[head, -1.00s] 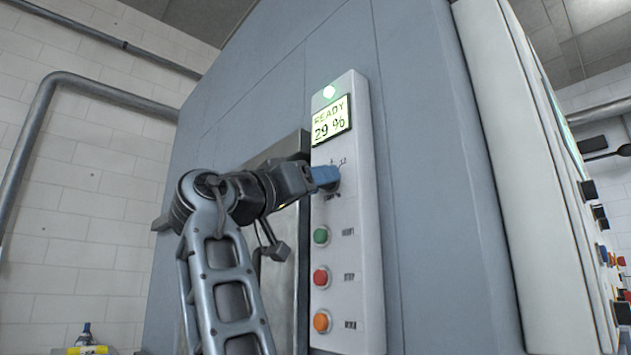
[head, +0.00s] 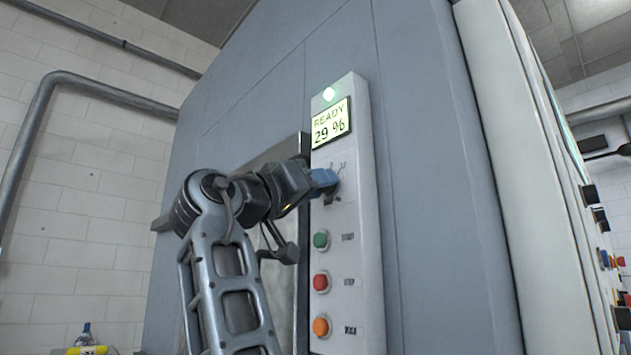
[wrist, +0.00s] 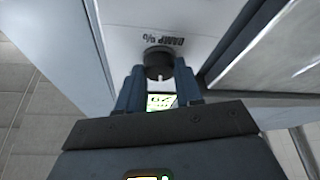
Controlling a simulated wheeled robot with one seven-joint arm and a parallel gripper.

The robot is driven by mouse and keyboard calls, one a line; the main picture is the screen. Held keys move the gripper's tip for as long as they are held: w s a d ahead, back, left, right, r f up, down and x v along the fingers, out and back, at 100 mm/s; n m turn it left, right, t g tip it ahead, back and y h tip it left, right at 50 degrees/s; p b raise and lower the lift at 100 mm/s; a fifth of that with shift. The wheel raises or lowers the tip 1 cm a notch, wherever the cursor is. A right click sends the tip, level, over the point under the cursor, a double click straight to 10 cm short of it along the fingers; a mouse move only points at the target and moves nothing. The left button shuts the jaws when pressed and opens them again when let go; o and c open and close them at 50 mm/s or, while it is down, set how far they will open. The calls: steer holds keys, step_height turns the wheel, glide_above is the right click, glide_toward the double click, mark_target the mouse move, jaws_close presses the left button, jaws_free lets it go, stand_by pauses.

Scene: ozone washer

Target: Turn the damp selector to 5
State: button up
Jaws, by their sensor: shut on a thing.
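The damp selector is a dark round knob (wrist: 158,60) under an upside-down "DAMP %" label in the wrist view. A small pale mark shows on it, but the number it points to is not readable. My gripper (wrist: 159,77) has its two blue fingers on either side of the knob and is shut on it. In the head view my gripper (head: 326,181) reaches the white control panel (head: 356,240) below the display and mostly hides the knob. The display (head: 331,124) reads "READY 29 %".
Below the knob are a green button (head: 320,240), a red button (head: 320,282) and an orange button (head: 320,326). A metal door (head: 284,150) lies just left of the panel, behind my arm.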

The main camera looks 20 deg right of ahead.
steer(key=shift+s+r+n+t+y+p, duration=0.1)
steer(key=shift+n+t+y+p, duration=0.55)
steer(key=shift+n, duration=0.65)
steer(key=shift+r+n+t+y+p, duration=0.1)
steer(key=shift+n+t+y+p, duration=0.2)
steer(key=shift+n+p, duration=0.8)
steer(key=shift+s+n+t+y+p, duration=0.1)
steer(key=shift+n+t+y+p, duration=0.35)
steer(key=shift+n, duration=1.35)
steer(key=o, duration=1)
steer(key=shift+f, duration=0.1)
steer(key=shift+o, duration=0.2)
steer(key=b+v, duration=0.1)
steer(key=v, duration=0.6)
steer(key=shift+s+a, duration=0.2)
steer(key=shift+a, duration=0.1)
